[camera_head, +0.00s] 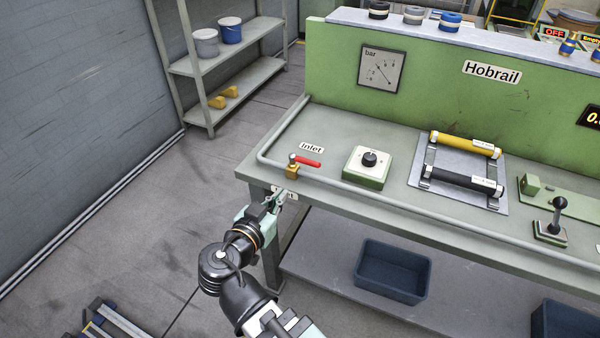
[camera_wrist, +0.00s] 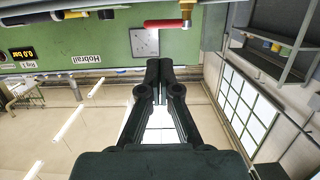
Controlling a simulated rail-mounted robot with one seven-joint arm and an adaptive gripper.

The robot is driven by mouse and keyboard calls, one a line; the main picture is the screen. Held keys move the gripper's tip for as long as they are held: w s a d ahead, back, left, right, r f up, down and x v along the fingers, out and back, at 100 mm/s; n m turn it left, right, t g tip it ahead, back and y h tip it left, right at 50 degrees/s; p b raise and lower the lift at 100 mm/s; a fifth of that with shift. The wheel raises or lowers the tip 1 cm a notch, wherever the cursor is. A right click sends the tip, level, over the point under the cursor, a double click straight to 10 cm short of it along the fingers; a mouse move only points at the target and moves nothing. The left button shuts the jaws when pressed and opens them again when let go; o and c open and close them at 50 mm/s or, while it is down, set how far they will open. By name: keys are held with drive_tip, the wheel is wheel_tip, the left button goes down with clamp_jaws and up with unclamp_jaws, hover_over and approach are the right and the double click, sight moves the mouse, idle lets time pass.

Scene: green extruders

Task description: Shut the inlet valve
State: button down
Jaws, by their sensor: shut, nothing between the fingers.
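The inlet valve has a brass body (camera_head: 292,172) on the grey pipe near the left end of the green bench. Its red lever (camera_head: 308,163) points right, roughly along the pipe. An "Inlet" label (camera_head: 312,147) lies behind it. My gripper (camera_head: 274,202) is at the bench's front left edge, just below and left of the valve, and apart from the lever. In the wrist view, the fingers (camera_wrist: 160,66) are together and empty. The red lever (camera_wrist: 166,23) and brass body (camera_wrist: 187,8) show beyond the fingertips.
The grey pipe (camera_head: 400,202) runs along the bench front. A knob box (camera_head: 368,166) stands right of the valve, then a plate with yellow and black cylinders (camera_head: 465,145). A pressure gauge (camera_head: 381,69) is on the back panel. A blue bin (camera_head: 393,270) sits below.

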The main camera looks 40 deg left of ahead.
sight(308, 164)
drive_tip(key=p+x, duration=0.3)
drive_tip(key=x, duration=1.1)
drive_tip(key=shift+w+f, duration=0.1)
drive_tip(key=shift+y+b, duration=0.3)
